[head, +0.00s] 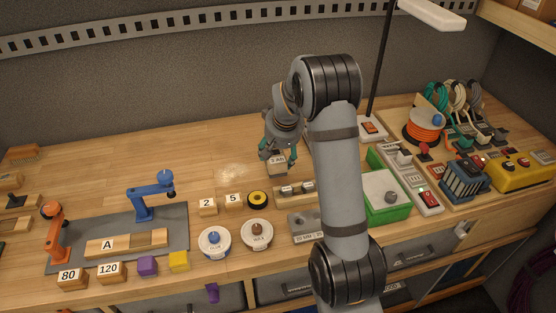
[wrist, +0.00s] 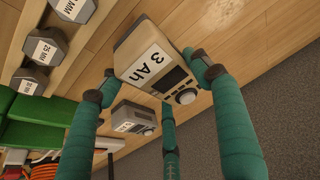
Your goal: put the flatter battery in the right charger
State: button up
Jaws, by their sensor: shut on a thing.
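My gripper (head: 279,158) has teal fingers and is shut on a beige box-shaped battery (head: 277,170) above the table, left of my arm. In the wrist view the held battery (wrist: 152,58) shows a white "3 Ah" label, a dark panel and a round knob, with my fingers (wrist: 160,75) around it. A second, similar block (wrist: 130,118) with an "Ah" label, its figure hard to read, lies beyond the fingers. In the head view I cannot pick out this second block. I cannot tell for certain which object is the right charger.
A green box (head: 388,196) and a strip with a red switch (head: 429,198) stand right of my arm. Further right are a blue ribbed unit (head: 463,182), a yellow unit (head: 515,173) and an orange cord reel (head: 424,128). Small lettered blocks, tins and a blue clamp (head: 150,198) occupy the front left.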

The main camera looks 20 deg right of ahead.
jog(key=shift+w+f+p, duration=0.1)
jog(key=shift+f+p, duration=0.3)
jog(key=shift+f, duration=1.55)
jog(key=shift+f, duration=0.1)
jog(key=o, duration=1.6)
jog(key=shift+r, duration=0.45)
jog(key=shift+o, duration=0.4)
jog(key=b+v, duration=0.1)
jog(key=v, duration=1)
jog(key=shift+s+r, duration=0.15)
jog(key=shift+s, duration=0.15)
